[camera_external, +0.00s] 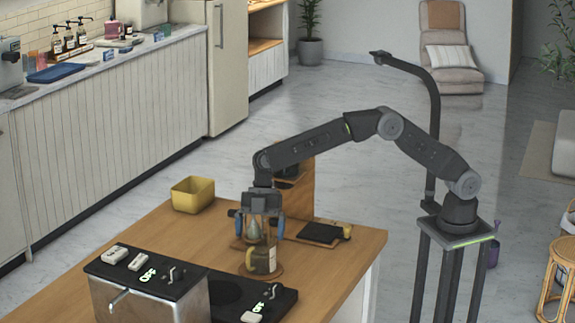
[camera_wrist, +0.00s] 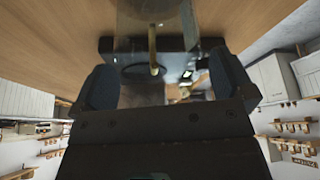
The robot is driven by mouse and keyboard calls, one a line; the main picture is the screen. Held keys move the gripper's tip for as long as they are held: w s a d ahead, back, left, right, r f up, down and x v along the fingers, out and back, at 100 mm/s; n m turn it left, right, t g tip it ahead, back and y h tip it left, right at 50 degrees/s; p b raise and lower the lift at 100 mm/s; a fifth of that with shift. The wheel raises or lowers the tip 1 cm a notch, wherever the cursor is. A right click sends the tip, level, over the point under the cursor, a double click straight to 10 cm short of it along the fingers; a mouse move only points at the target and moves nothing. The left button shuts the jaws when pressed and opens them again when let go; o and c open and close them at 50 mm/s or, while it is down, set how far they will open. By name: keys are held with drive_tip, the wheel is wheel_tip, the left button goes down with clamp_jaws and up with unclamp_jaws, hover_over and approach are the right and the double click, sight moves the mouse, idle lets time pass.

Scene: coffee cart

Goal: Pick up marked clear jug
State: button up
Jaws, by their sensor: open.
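A clear jug (camera_external: 262,259) with a pale mark on its side and a yellowish handle stands upright on a round coaster on the wooden counter. My gripper (camera_external: 259,226) points down just above and behind it, with its two blue-grey fingers apart. A pale green cone-shaped thing (camera_external: 253,230) shows between the fingers; I cannot tell whether it stands behind them. In the wrist view, my gripper (camera_wrist: 165,84) is open with nothing clearly held. A see-through jug with a yellowish upright handle (camera_wrist: 153,48) shows beyond the fingertips, cut by the top edge.
A black-topped coffee machine (camera_external: 150,285) stands at the front left, with a black plate beside it close to the jug. A yellow bin (camera_external: 193,194) sits at the back left. The counter's left middle is clear.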

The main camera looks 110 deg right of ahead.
sight(258, 267)
drive_tip(key=x, duration=0.4)
drive_tip(key=shift+d+f, duration=0.1)
drive_tip(key=shift+f, duration=0.15)
drive_tip(key=shift+r, duration=0.1)
drive_tip(key=c, duration=0.9)
